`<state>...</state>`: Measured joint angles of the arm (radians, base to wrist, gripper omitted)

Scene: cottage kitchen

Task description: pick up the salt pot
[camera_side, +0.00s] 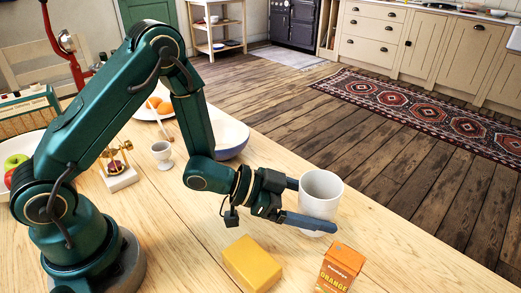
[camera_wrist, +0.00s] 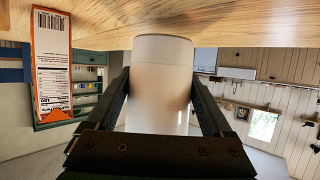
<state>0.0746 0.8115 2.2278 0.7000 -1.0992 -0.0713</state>
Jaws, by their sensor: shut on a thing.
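The salt pot, a plain white open-topped cylinder (camera_side: 322,187), is upright near the table's far right edge in the side view. My gripper (camera_side: 312,206) is shut on it, one finger on each side of its body. In the wrist view, which looks upside down, the pot (camera_wrist: 162,62) fills the middle between my two fingers (camera_wrist: 160,90). Its lower part is partly hidden behind the near finger in the side view. I cannot tell whether its base touches the wood.
An orange carton (camera_side: 340,268) and a yellow block (camera_side: 252,263) stand close in front of the pot. The table edge (camera_side: 400,215) lies just beyond the pot.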

